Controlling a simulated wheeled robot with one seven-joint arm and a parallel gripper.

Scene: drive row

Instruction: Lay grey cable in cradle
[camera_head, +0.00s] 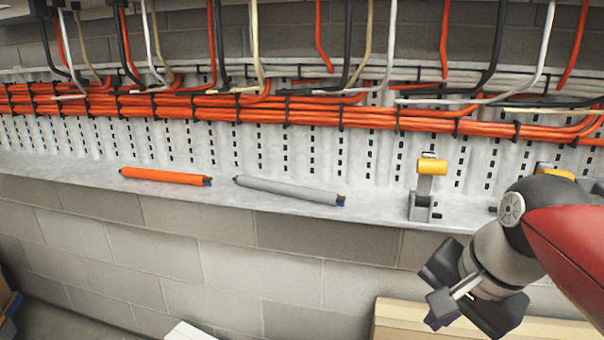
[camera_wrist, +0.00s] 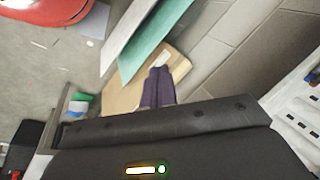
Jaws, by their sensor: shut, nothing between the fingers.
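The grey cable (camera_head: 290,190) is a short straight piece with dark ends. It lies on the metal ledge in the head view, right of an orange cable piece (camera_head: 165,176). A small grey cradle with a yellow-topped upright (camera_head: 424,190) stands on the ledge to the right of the grey cable. My gripper (camera_head: 440,308) hangs in front of and below the ledge, right of the grey cable and apart from it. Its purple fingers (camera_wrist: 158,88) are shut and empty in the wrist view. Neither the grey cable nor the cradle shows clearly in the wrist view.
A second yellow-topped piece (camera_head: 556,172) is partly hidden behind my arm. Bundled orange cables (camera_head: 300,110) run along the perforated tray wall, with loose ends hanging above. Cardboard (camera_head: 390,320) lies below the ledge. The ledge left of the orange piece (camera_head: 60,165) is clear.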

